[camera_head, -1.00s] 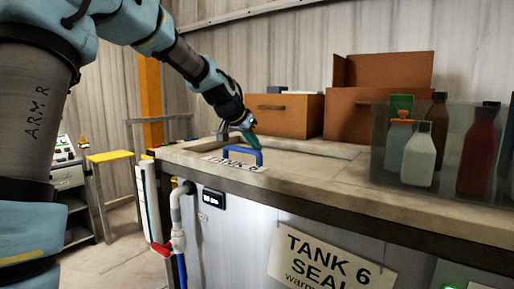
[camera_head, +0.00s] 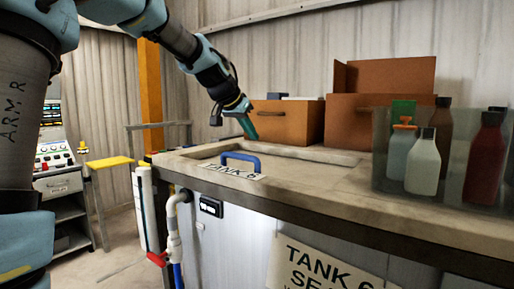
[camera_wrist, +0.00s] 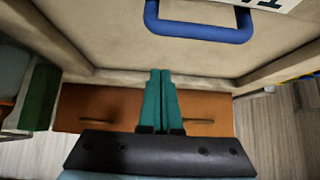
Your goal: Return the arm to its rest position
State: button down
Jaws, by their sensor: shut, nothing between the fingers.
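My arm reaches in from the upper left in the head view. My gripper (camera_head: 249,130) is at its end, above the far part of the tank top (camera_head: 310,192), with its teal fingers pointing down. In the wrist view the two fingers of my gripper (camera_wrist: 160,75) lie side by side, shut and empty. The blue handle (camera_head: 240,158) stands on the tank lid near the "TANK 6" label (camera_head: 232,171). The handle also shows at the top of the wrist view (camera_wrist: 200,34), apart from the fingertips.
Brown boxes (camera_head: 285,122) stand behind the tank top. A clear bin (camera_head: 390,190) with several bottles stands at the right. A pipe with a red valve (camera_head: 157,259) runs down the tank's left side. A yellow-topped stand (camera_head: 110,162) is at the left.

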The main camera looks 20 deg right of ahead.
jog(key=shift+v, duration=1.65)
jog(key=a+f+n+y, duration=0.3)
jog(key=a+f, duration=0.7)
jog(key=a, duration=0.1)
jog(key=s+a+f+n+g+y, duration=0.1)
jog(key=s+a+f+n, duration=0.1)
jog(key=s+a+f, duration=0.3)
jog(key=s+a+f+n+y, duration=0.2)
jog(key=s+a+f, duration=0.3)
jog(key=a, duration=0.6)
jog(key=s+a+f+n+g+y+p, duration=0.1)
jog(key=s+a+f+n, duration=0.3)
jog(key=a, duration=0.5)
notch_tip(320, 180, down, 2)
jog(key=shift+s+f+g, duration=0.2)
jog(key=shift+s+g, duration=0.1)
jog(key=shift+s, duration=0.75)
